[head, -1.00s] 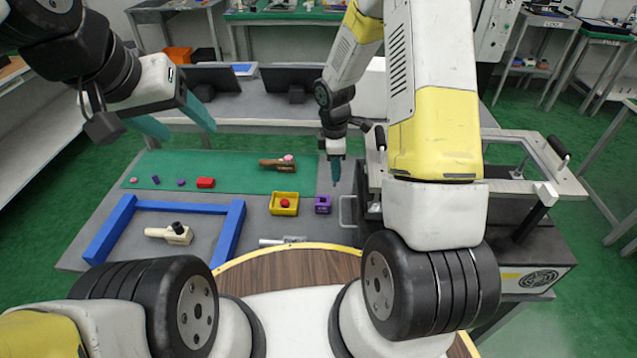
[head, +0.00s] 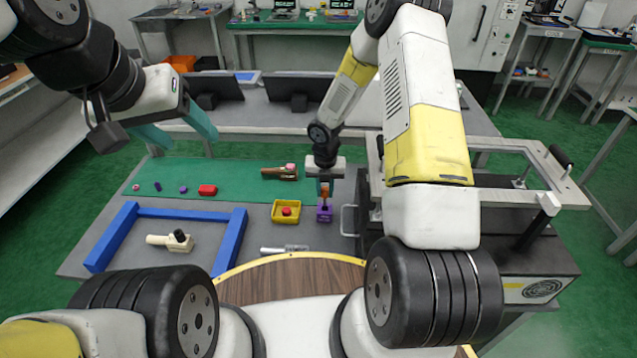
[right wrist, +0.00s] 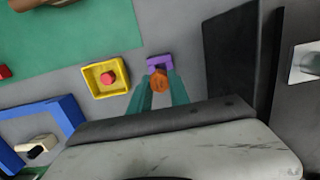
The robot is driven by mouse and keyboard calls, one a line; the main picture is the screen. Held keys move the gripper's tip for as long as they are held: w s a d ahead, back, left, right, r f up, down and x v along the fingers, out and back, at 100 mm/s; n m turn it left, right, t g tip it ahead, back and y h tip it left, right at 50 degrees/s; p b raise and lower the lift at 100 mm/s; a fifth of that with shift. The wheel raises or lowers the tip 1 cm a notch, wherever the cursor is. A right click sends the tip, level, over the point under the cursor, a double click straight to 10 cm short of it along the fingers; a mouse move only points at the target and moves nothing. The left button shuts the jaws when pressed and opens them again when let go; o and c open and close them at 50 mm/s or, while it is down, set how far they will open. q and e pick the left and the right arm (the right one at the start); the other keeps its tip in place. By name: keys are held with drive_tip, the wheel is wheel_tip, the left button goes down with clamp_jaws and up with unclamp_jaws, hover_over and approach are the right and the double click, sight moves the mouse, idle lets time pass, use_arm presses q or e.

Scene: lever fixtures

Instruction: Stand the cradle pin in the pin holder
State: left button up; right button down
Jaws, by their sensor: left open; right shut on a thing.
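The orange cradle pin (head: 325,190) is upright between the teal fingers of my right gripper (head: 325,186), which is shut on it. The pin is right over the purple pin holder (head: 324,213) in the head view; I cannot tell how far its lower end is inside. In the right wrist view the pin (right wrist: 159,80) shows end-on between the fingers, overlapping the near side of the holder (right wrist: 160,62). My left gripper (head: 178,130) is open and empty, high above the table's left side.
A yellow bin (head: 286,211) with a red piece stands just left of the holder. A brown piece (head: 279,173) lies on the green mat (head: 230,178). A blue frame (head: 236,240) is at left, and a dark lever fixture (head: 510,240) at right.

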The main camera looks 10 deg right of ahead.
sight(325, 197)
drive_tip(key=shift+f, duration=2.65)
drive_tip(key=c, duration=1.2)
unclamp_jaws()
drive_tip(key=shift+f, duration=0.1)
drive_tip(key=shift+c, duration=0.2)
